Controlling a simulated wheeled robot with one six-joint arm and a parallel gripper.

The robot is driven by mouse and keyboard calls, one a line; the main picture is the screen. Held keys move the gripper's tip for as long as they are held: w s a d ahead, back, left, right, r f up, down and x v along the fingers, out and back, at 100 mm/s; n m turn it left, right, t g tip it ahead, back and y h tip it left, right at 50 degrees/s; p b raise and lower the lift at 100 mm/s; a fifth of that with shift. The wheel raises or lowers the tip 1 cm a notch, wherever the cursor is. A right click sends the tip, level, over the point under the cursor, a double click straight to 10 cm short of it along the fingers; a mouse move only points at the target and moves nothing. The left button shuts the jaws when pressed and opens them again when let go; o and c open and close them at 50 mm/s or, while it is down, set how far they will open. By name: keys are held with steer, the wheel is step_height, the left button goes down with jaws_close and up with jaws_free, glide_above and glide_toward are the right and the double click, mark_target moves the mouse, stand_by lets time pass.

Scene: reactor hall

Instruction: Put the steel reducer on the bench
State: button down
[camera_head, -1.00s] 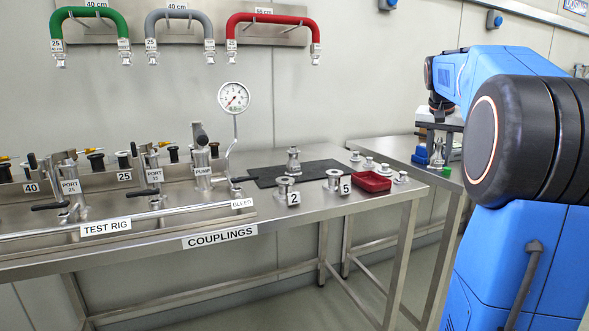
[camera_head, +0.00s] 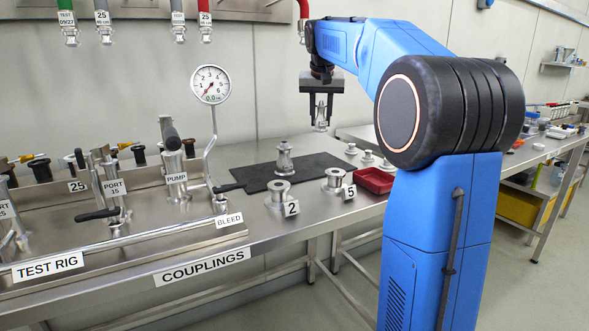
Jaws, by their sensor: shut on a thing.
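My gripper (camera_head: 321,122) points down above the back right of the steel bench (camera_head: 240,200), by the wall. It is shut on a small steel fitting (camera_head: 321,120), which looks like the steel reducer and hangs upright, apart from the bench. Its lower end shows below the fingers; its upper part is partly hidden. A similar tapered steel fitting (camera_head: 284,158) stands upright on the black mat (camera_head: 254,177), left of and below my gripper in the picture.
Flanged fittings stand by tags 2 (camera_head: 279,193) and 5 (camera_head: 334,181). A red tray (camera_head: 375,180) and several small fittings (camera_head: 367,158) lie to the right. The gauge (camera_head: 210,85) and pump (camera_head: 174,165) stand left. Bare mat shows around its fitting.

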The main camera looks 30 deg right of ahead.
mark_target(319, 128)
steer(key=shift+w+a+f, duration=0.1)
steer(key=shift+a+f, duration=0.15)
steer(key=shift+a, duration=0.05)
steer(key=shift+f, duration=4.7)
steer(key=shift+f, duration=0.1)
steer(key=c, duration=1.4)
jaws_free()
steer(key=v, duration=1.2)
steer(key=shift+w, duration=0.1)
